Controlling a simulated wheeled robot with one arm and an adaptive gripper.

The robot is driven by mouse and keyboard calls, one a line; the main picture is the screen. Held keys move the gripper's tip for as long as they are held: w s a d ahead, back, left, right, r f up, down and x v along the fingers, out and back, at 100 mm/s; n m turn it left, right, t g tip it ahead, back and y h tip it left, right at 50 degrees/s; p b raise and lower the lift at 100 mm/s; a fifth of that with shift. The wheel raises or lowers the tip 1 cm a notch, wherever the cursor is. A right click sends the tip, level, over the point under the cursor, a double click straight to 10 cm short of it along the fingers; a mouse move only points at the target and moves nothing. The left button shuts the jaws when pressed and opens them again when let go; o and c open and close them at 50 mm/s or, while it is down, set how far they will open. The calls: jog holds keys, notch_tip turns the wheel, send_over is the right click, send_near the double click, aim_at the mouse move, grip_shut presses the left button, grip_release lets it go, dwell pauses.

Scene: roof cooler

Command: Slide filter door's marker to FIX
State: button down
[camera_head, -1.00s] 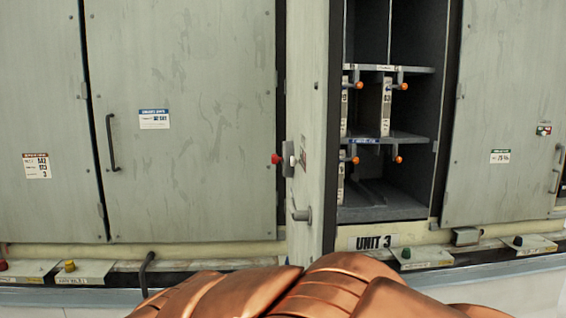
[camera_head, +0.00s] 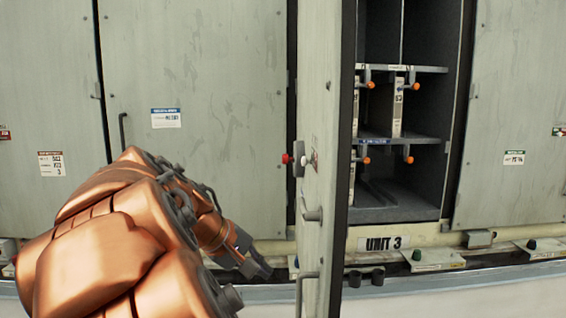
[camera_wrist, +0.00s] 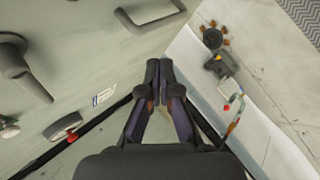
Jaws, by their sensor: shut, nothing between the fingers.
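The open door (camera_head: 325,120) of Unit 3 stands swung out, seen nearly edge-on in the head view. It also fills the left of the wrist view (camera_wrist: 80,60). I cannot tell which part is the marker, and no FIX lettering is readable. My gripper (camera_head: 262,270) is shut and empty, left of the door and below the knobs; its fingertips (camera_wrist: 159,68) meet in the wrist view.
A handle (camera_head: 311,210) and a lower bar handle (camera_head: 303,290) stick out from the door's face near my gripper. The open compartment (camera_head: 400,208) holds shelves with orange-tipped levers. A closed cabinet door (camera_head: 200,70) stands behind. A ledge with coloured knobs runs below.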

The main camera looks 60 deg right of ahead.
aim_at(307, 162)
jog(key=w+d+r+g+h, duration=0.4)
jog(key=w+d+r+h, duration=0.4)
jog(key=w+d+r, duration=0.5)
notch_tip(307, 162, up, 4)
jog(key=shift+w+d+f+n, duration=0.15)
jog(key=shift+d+f+n, duration=0.2)
jog(key=shift+d, duration=0.55)
jog(key=shift+r, duration=0.1)
jog(key=s+d+p, duration=0.3)
jog(key=s+d, duration=0.3)
jog(key=shift+s+d, duration=0.3)
jog(key=shift+s, duration=0.1)
